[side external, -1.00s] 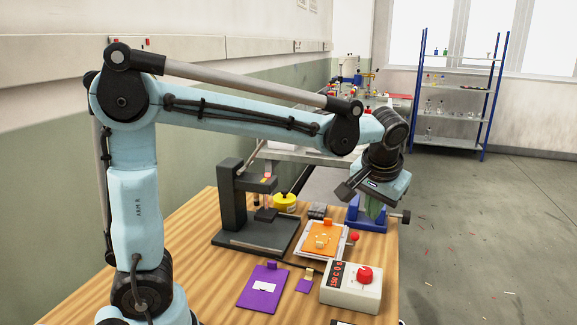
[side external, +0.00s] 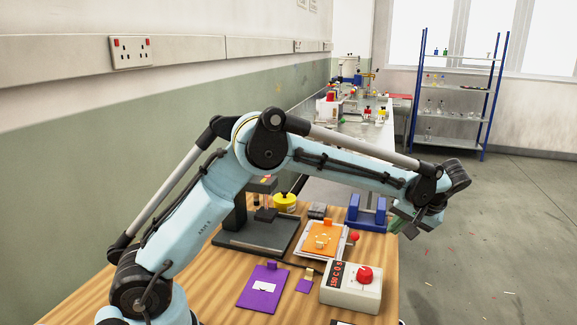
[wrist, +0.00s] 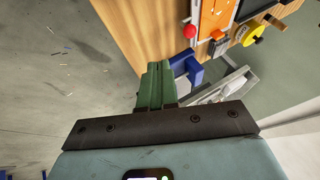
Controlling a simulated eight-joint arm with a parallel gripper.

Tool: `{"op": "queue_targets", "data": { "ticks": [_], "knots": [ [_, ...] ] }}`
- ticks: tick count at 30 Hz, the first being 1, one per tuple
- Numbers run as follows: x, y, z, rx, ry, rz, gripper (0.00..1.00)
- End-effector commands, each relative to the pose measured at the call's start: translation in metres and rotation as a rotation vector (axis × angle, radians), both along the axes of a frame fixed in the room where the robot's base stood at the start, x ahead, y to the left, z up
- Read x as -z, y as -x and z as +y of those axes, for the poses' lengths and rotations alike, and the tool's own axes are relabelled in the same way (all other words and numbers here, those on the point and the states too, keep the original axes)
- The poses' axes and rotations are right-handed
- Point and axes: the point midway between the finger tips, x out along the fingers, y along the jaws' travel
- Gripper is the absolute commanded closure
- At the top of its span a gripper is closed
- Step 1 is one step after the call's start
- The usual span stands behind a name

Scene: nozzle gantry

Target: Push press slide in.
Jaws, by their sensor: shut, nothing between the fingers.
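The press slide is a pale tray (side external: 342,243) carrying an orange plate (side external: 320,238). It sticks out to the right of the dark press (side external: 262,236). A red knob (side external: 354,237) is at its right side, and it also shows near the top of the wrist view (wrist: 190,31). My gripper (side external: 410,230) is past the table's right edge, to the right of the knob and apart from it. In the wrist view its green fingers (wrist: 155,85) are together with nothing between them. The press's upper part is partly hidden behind my arm.
A blue stand (side external: 366,212) is behind the knob, close to my gripper. A control box (side external: 352,288) with a red dial is in front. A yellow pot (side external: 285,202) is behind the slide. A purple plate (side external: 263,288) lies front left. Open floor is to the right.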

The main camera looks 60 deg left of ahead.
Motion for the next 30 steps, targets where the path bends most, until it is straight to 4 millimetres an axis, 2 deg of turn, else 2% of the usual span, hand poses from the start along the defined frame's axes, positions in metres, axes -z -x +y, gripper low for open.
{"op": "queue_targets", "data": {
  "ticks": [9, 18, 30],
  "knots": [
    [0.052, -0.003, 0.036, -0.002, 0.0, 0.0, 1.0],
    [0.057, 0.017, 0.063, 0.0, 0.0, 0.0, 1.0],
    [0.058, 0.019, 0.066, 0.001, 0.001, 0.0, 1.0]
  ]
}}
